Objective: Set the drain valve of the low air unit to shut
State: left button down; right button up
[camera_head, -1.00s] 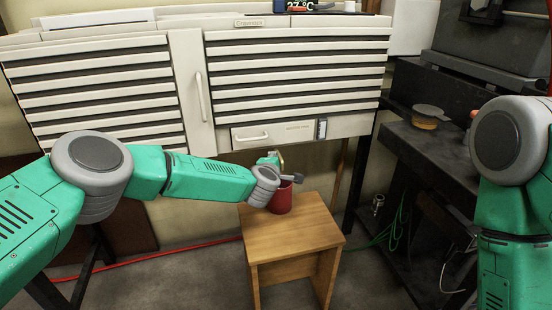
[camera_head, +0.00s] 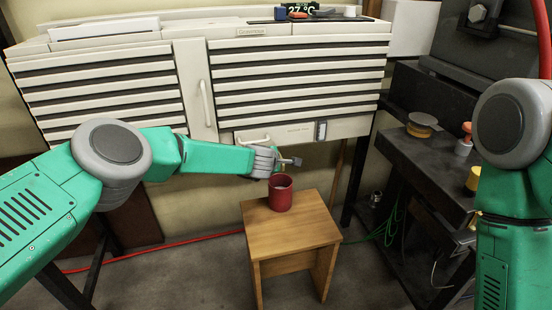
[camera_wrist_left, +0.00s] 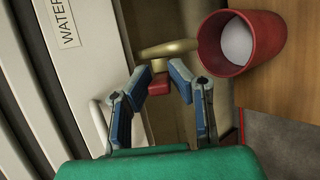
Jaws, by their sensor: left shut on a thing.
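The low air unit is the big cream louvred cabinet (camera_head: 300,75), with a drawer-like panel along its lower edge. Its drain valve shows in the left wrist view as a brass body (camera_wrist_left: 168,48) with a red handle (camera_wrist_left: 158,85). My left gripper (camera_wrist_left: 160,80) is shut on the red handle, its blue-padded fingers on either side. In the head view the left gripper (camera_head: 284,161) is just under the cabinet's lower edge, above the red pot, and hides the valve there. The handle's exact setting cannot be told. My right gripper is out of view.
A red pot (camera_head: 281,193) stands on a wooden stool (camera_head: 295,233) below the valve; it also shows in the wrist view (camera_wrist_left: 276,45). A dark bench (camera_head: 425,165) with small items stands at the right. A red hose (camera_head: 150,252) lies on the floor.

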pick_arm(q)
jog(key=shift+w+a, duration=0.15)
jog(key=shift+a, duration=0.25)
jog(key=c, duration=1.5)
grip_release()
jog(key=shift+f, duration=0.15)
jog(key=shift+d, duration=0.1)
jog(key=shift+s+d+r, duration=0.1)
jog(key=shift+s+r, duration=0.3)
jog(key=shift+s, duration=0.1)
jog(key=v, duration=1)
jog(key=shift+s+a+r, duration=0.1)
jog(key=shift+s+a, duration=0.2)
